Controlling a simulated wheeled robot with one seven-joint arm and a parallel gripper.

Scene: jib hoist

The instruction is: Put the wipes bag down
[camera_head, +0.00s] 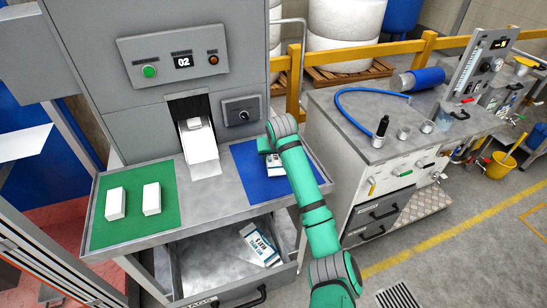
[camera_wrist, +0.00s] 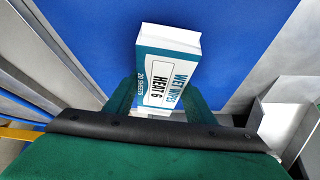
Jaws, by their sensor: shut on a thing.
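The wipes bag (camera_wrist: 168,60) is a white and teal block lettered "WET WIPES HEAT 6" and "20 SHEETS". My gripper (camera_wrist: 160,100) is shut on it, with a green finger on either side. In the head view my gripper (camera_head: 267,150) is over the blue mat (camera_head: 245,177) on the right of the steel bench. The bag (camera_head: 274,167) shows partly there, below my wrist and half hidden by it. I cannot tell whether its underside touches the mat.
A green mat (camera_head: 132,232) at the left holds two white packs. A chute (camera_head: 201,155) with a white pack comes down between the mats. Another wipes bag (camera_head: 262,245) lies in the open drawer below. A grey cabinet (camera_head: 345,155) stands close at the right.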

